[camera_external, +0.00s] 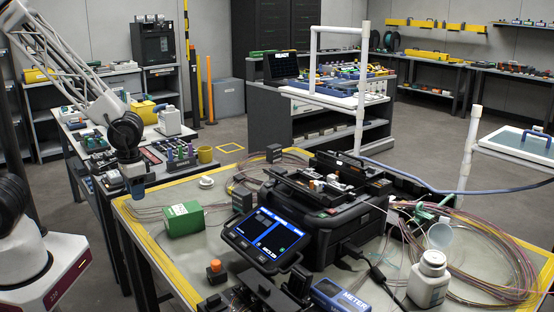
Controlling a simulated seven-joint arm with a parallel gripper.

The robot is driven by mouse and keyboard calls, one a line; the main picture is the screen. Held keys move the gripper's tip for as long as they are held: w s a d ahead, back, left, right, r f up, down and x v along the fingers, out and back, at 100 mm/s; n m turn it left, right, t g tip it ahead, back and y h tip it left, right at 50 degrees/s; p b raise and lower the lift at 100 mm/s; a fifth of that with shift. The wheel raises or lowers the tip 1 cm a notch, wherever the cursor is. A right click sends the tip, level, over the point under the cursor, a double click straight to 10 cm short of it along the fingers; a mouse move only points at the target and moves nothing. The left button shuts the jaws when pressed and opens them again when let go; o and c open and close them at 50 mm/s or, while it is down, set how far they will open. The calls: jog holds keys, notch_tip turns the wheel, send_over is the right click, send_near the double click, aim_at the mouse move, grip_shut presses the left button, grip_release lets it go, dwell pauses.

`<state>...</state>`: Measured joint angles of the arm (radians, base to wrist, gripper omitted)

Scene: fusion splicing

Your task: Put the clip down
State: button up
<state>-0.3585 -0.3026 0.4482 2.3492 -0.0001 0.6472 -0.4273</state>
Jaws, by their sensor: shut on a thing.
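My gripper (134,176) hangs from my arm at the left, pointing down over the left edge of the work table (185,283). It is shut on a small item, taken to be the clip (137,190), whose bluish end shows just below the fingers. The clip is tiny here and its shape is hard to make out. I cannot tell whether it touches anything below.
A green box (183,219) stands right of my gripper. The black fusion splicer (345,215) with its lit screen (264,237) fills the middle. A white bottle (428,279) and coiled fibres (490,255) lie right. A yellow mug (205,154) stands behind. Bare table shows front left.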

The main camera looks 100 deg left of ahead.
send_over(183, 208)
jog(key=shift+d+f, duration=0.1)
jog(key=shift+f, duration=0.5)
jog(key=shift+f, duration=0.1)
jog(key=shift+f, duration=1.65)
jog(key=shift+f, duration=0.15)
jog(key=o, duration=0.9)
notch_tip(183, 208, up, 12)
jog(key=shift+r, duration=0.15)
